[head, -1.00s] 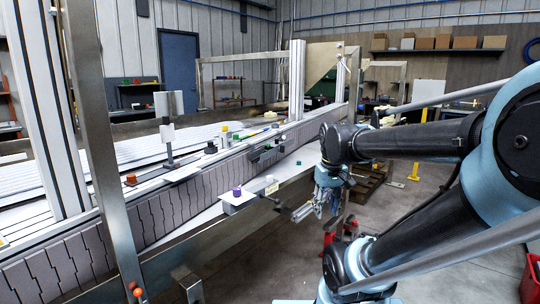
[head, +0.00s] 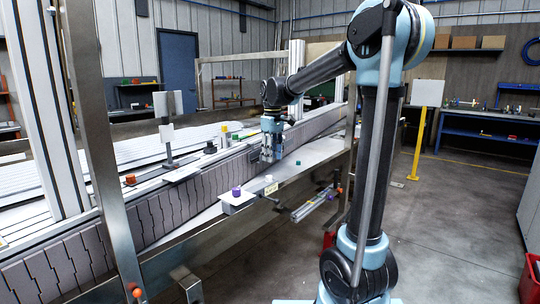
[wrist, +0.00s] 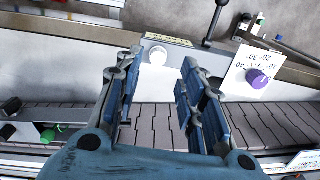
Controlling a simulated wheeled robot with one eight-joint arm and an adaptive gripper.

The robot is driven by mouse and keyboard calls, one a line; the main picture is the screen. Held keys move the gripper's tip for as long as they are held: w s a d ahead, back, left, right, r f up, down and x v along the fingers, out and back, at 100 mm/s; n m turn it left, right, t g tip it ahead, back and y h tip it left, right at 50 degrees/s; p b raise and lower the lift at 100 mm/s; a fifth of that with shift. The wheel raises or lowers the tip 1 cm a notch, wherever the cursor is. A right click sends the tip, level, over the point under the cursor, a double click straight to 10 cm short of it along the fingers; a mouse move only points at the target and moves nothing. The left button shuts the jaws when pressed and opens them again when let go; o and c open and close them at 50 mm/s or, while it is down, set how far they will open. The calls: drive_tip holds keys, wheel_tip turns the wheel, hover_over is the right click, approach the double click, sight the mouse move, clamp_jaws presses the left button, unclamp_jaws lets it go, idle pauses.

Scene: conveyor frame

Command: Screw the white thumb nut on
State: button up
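The white thumb nut (wrist: 157,56) shows in the wrist view at the edge of a grey bracket, between and beyond my open fingers. In the head view the small white nut (head: 269,178) is above a yellow label at the front of the conveyor frame. My gripper (wrist: 160,68) is open and empty, with one finger on each side of the nut in the picture. In the head view my gripper (head: 270,158) points down above the shelf, behind and above the nut, apart from it. Whether a stud lies under the nut cannot be told.
A purple knob (wrist: 258,78) on a white numbered dial plate (wrist: 240,70) stands beside the nut. A teal knob (head: 298,162) sits farther along the ledge. The grey slatted conveyor (wrist: 275,125) runs alongside. A dark lever (wrist: 214,22) rises near the bracket.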

sight(269, 176)
drive_tip(key=shift+w+a+f, duration=0.25)
drive_tip(key=shift+w+a, duration=0.3)
drive_tip(key=shift+a, duration=0.1)
wheel_tip(269, 176, down, 8)
drive_tip(key=shift+f, duration=0.3)
drive_tip(key=shift+c, duration=0.7)
clamp_jaws()
drive_tip(key=n, duration=0.3)
drive_tip(key=shift+n, duration=0.4)
drive_tip(key=n, duration=0.4)
drive_tip(key=shift+r+n, duration=0.1)
drive_tip(key=shift+n, duration=0.2)
drive_tip(key=n, duration=0.6)
drive_tip(key=shift+n, duration=0.4)
drive_tip(key=n, duration=0.6)
drive_tip(key=shift+w+n, duration=0.1)
drive_tip(key=shift+n, duration=0.3)
drive_tip(key=n, duration=0.7)
drive_tip(key=shift+o, duration=0.5)
unclamp_jaws()
